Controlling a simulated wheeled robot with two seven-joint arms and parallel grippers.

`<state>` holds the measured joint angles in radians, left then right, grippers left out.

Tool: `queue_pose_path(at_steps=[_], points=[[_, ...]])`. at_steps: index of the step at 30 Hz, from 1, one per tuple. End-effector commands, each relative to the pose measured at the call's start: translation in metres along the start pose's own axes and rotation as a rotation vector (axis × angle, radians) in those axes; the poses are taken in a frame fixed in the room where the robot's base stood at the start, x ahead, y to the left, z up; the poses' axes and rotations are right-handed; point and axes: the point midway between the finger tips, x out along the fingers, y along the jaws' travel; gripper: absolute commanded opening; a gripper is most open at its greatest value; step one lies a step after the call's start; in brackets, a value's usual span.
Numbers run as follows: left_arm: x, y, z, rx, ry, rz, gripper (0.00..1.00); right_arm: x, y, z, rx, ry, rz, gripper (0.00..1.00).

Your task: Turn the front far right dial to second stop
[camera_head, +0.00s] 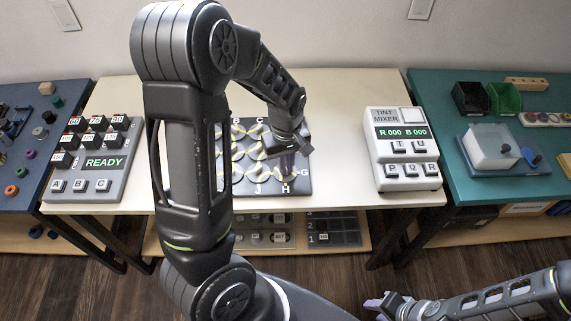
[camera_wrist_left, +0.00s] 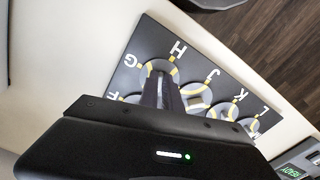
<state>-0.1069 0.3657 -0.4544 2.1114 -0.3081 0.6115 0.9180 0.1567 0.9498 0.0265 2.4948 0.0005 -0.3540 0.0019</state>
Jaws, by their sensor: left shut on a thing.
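The dial board (camera_head: 308,186) is a dark panel on the cream table, with round grey dials, yellow marks and white letters along its edges. It also shows in the left wrist view (camera_wrist_left: 140,52). My left gripper (camera_head: 287,163) reaches down over its front right corner. In the left wrist view the fingers (camera_wrist_left: 163,92) are shut on the corner dial (camera_wrist_left: 158,68), near the letters G and H. The fingers hide much of this dial, so I cannot read its setting. My right gripper (camera_head: 378,304) hangs low at the bottom right, away from the table; its finger gap is unclear.
A grey button panel reading READY (camera_head: 104,162) stands left of the board. A white tint mixer (camera_head: 402,145) stands to the right. My left arm covers the board's left part. A teal table (camera_head: 450,100) and a blue table (camera_head: 22,190) flank the cream one.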

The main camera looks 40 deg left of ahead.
Motion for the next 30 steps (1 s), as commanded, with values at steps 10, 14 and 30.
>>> queue_pose_path(at_steps=[10, 14, 30], points=[[-0.002, 0.002, 0.000, -0.295, 0.001, 0.000, 0.00, -0.010, -0.003, 0.001, 0.002, -0.003, 0.004, 0.36], [-0.002, 0.002, -0.001, -0.374, 0.002, 0.001, 0.00, -0.013, -0.004, 0.002, 0.003, -0.004, 0.005, 0.36], [0.000, 0.003, -0.001, -0.468, 0.001, 0.002, 0.00, -0.015, -0.004, 0.002, 0.004, -0.005, 0.006, 0.36]])
